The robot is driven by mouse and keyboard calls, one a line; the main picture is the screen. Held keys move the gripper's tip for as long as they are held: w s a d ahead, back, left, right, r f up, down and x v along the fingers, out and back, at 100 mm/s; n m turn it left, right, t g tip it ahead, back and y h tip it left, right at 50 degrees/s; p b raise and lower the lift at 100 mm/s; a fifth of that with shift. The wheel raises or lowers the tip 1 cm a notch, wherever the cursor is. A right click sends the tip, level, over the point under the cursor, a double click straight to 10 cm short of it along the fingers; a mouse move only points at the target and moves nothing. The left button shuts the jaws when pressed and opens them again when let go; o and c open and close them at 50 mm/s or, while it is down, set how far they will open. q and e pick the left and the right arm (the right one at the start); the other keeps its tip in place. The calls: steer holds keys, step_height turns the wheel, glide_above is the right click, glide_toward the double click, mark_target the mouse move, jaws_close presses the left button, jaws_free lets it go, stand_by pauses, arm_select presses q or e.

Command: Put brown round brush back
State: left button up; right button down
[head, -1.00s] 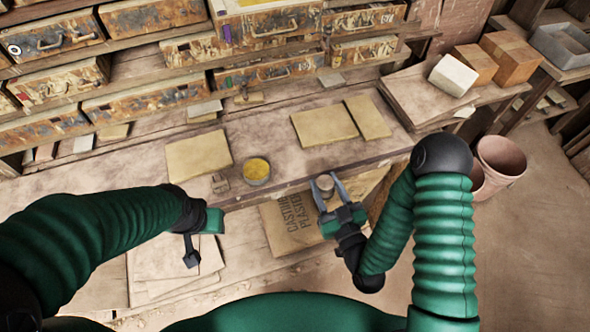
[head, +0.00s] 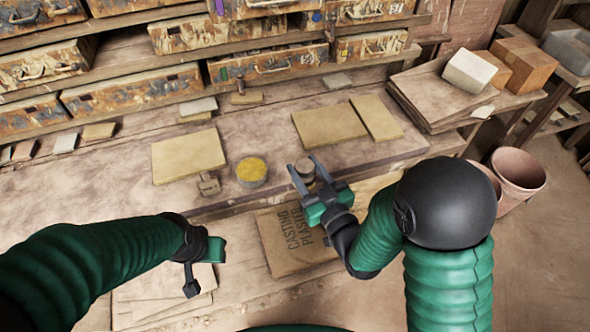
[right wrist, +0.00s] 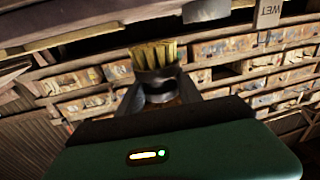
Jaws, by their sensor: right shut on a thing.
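My right gripper (head: 303,172) is shut on the round brush (head: 306,166), above the front edge of the workbench. From above, the brush shows as a small brownish-grey round top between the two fingers. In the right wrist view the brush (right wrist: 155,62) has pale yellow bristles pointing up and a dark round body between the fingers. My left gripper (head: 203,268) hangs low at the left, away from the brush; its finger opening is not clear.
A round tin with yellow contents (head: 252,171) and a small flat brush (head: 209,184) stand left of the held brush. Tan slabs (head: 188,155) lie on the workbench (head: 110,175). Drawers (head: 270,64) line the back. A casting plaster bag (head: 285,250) lies below the bench edge.

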steer(key=shift+w+a+p, duration=0.2)
steer(key=shift+w+p, duration=0.75)
steer(key=shift+w, duration=0.2)
steer(key=x, duration=0.3)
steer(key=d+x, duration=0.1)
steer(key=x, duration=0.1)
steer(key=shift+w+a+f, duration=0.1)
steer(key=shift+w+f, duration=0.2)
steer(key=shift+f, duration=0.05)
steer(key=f, duration=0.3)
steer(key=shift+w+a+f, duration=0.1)
steer(key=shift+a+f, duration=0.1)
steer(key=shift+a, duration=0.15)
steer(key=shift+f, duration=0.1)
steer(key=shift+d, duration=0.15)
steer(key=c, duration=0.9)
jaws_free()
steer(key=shift+d, duration=0.15)
arm_select(q)
steer(key=shift+d+r, duration=0.1)
steer(key=shift+r, duration=0.1)
arm_select(e)
steer(key=shift+o, duration=0.5)
